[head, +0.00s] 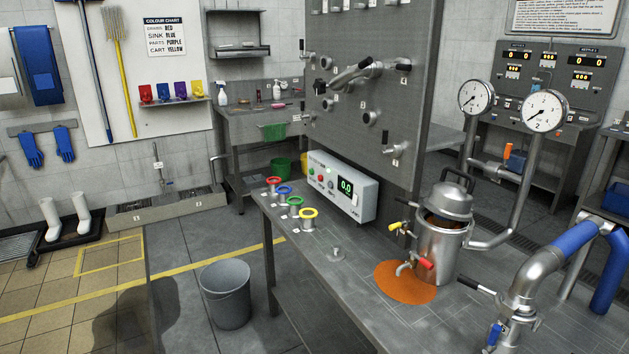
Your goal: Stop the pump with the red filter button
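A white control box (343,187) stands on the steel bench against the upright panel. Its green lit display (346,187) seems to read 0.0. Small coloured buttons sit on its left front, among them a green one (312,171) and a red one (320,178); their labels are too small to read. Left of the box, short fittings with coloured rings stand in a row: red (273,181), blue (284,190), green (295,201) and yellow (308,214). I cannot tell which part is the red filter button. Neither of my grippers is in view.
A lidded steel vessel (440,252) with red and yellow taps stands on the bench (347,298), over an orange patch (393,284). Gauges (544,110) and pipes with a blue sleeve (573,238) rise at right. A grey bucket (226,293) stands on the floor.

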